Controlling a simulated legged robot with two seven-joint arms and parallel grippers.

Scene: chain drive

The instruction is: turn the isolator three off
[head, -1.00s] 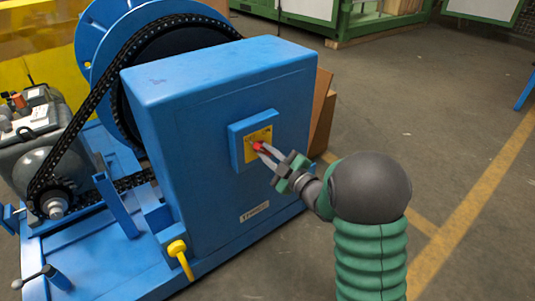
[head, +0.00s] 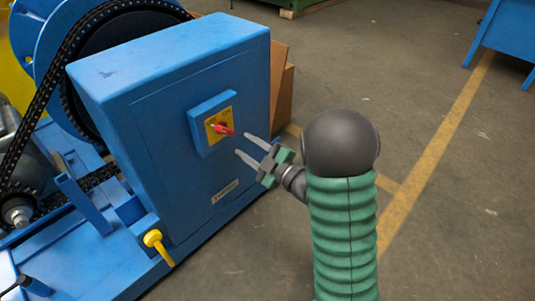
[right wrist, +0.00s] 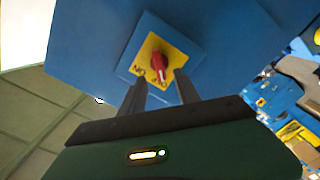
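The isolator is a red rotary knob (head: 224,129) on a yellow plate (head: 212,135), set on a blue box on the side of the blue cabinet (head: 170,90). In the right wrist view the red knob (right wrist: 158,64) shows on its yellow plate, with black lettering beside it. My right gripper (head: 243,144) is open and empty, a little to the right of the knob and apart from it. In the right wrist view its two fingers (right wrist: 160,85) stand apart just below the knob. My left gripper is in neither view.
A yellow-handled lever (head: 155,241) sticks out low at the cabinet's front left corner. A black chain (head: 45,85) and sprocket lie at the left. A brown panel (head: 281,85) stands behind the cabinet.

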